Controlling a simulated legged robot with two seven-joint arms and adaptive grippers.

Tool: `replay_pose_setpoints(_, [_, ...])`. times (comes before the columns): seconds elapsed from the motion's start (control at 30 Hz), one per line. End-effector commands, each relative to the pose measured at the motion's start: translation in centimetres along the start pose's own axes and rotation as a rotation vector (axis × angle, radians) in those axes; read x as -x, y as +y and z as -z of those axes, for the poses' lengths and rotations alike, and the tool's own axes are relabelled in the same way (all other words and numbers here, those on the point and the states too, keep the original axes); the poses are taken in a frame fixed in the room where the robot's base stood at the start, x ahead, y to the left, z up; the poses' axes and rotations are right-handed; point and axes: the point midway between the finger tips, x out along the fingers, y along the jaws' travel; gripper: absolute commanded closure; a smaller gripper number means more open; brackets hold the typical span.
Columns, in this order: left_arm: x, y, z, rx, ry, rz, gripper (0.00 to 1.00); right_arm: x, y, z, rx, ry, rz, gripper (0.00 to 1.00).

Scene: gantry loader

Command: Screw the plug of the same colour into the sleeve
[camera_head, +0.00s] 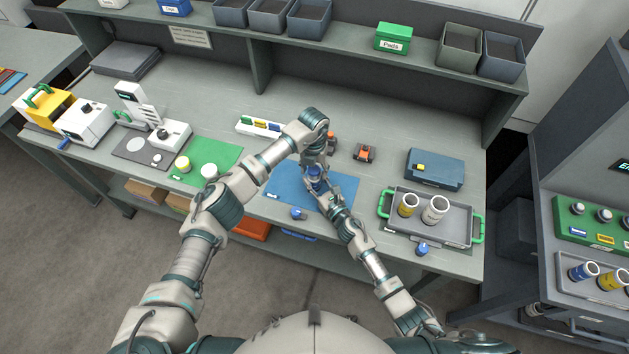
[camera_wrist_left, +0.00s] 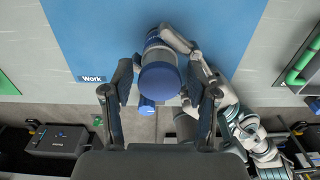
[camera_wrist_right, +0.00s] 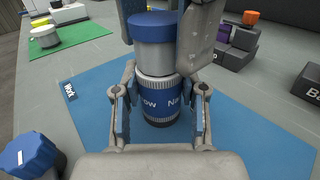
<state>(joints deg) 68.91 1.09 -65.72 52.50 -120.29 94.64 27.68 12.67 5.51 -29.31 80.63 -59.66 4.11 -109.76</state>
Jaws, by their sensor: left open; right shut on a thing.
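A sleeve with a blue lettered band (camera_wrist_right: 162,105) is held upright over the blue work mat (camera_wrist_right: 230,135) by my right gripper (camera_head: 321,184). A silver plug with a blue cap (camera_wrist_right: 153,28) sits on top of it, in line with it. My left gripper (camera_head: 315,166) points down from above, its open fingers on either side of the plug. In the left wrist view the round blue cap (camera_wrist_left: 160,79) lies between these fingers, with gaps beside it. How deep the plug sits, and whether the sleeve's base touches the mat, I cannot tell.
Another blue-capped part (camera_head: 298,213) lies at the mat's near edge, and one (camera_head: 422,248) before the green-handled tray (camera_head: 455,232), which holds a yellow-banded and a white sleeve. A green mat (camera_head: 221,155) with capped parts is left. Small orange-topped blocks (camera_head: 363,153) stand behind.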

Motion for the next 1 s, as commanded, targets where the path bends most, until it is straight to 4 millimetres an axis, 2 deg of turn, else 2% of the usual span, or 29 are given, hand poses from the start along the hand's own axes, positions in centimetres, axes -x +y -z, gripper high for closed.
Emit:
replay_pose_setpoints(0.13, [-0.97, -0.03, 0.02, -0.001, 0.000, 0.001, 0.42, 0.07, -0.02, 0.24, 0.000, 0.004, 0.001, 1.00])
replay_pose_setpoints(0.43, [-1.11, -0.01, 0.01, -0.001, 0.000, 0.000, 0.42, 0.07, -0.02, 0.24, 0.000, 0.004, 0.001, 1.00])
replay_pose_setpoints(0.67, [-1.12, 0.00, 0.01, -0.001, 0.000, 0.000, 0.99, 0.07, -0.02, 0.24, 0.000, 0.004, 0.001, 1.00])
replay_pose_setpoints(0.9, [-1.17, 0.02, 0.02, -0.013, 0.001, 0.000, 1.00, 0.05, -0.01, 0.23, 0.000, 0.004, 0.001, 1.00])
replay_pose_setpoints(0.93, [-1.18, 0.01, 0.02, -0.013, 0.001, 0.000, 0.57, 0.05, -0.01, 0.23, 0.000, 0.004, 0.001, 1.00])
replay_pose_setpoints(1.0, [-1.19, 0.02, 0.03, -0.013, 0.001, 0.000, 0.39, 0.05, -0.01, 0.23, 0.000, 0.004, 0.001, 1.00])
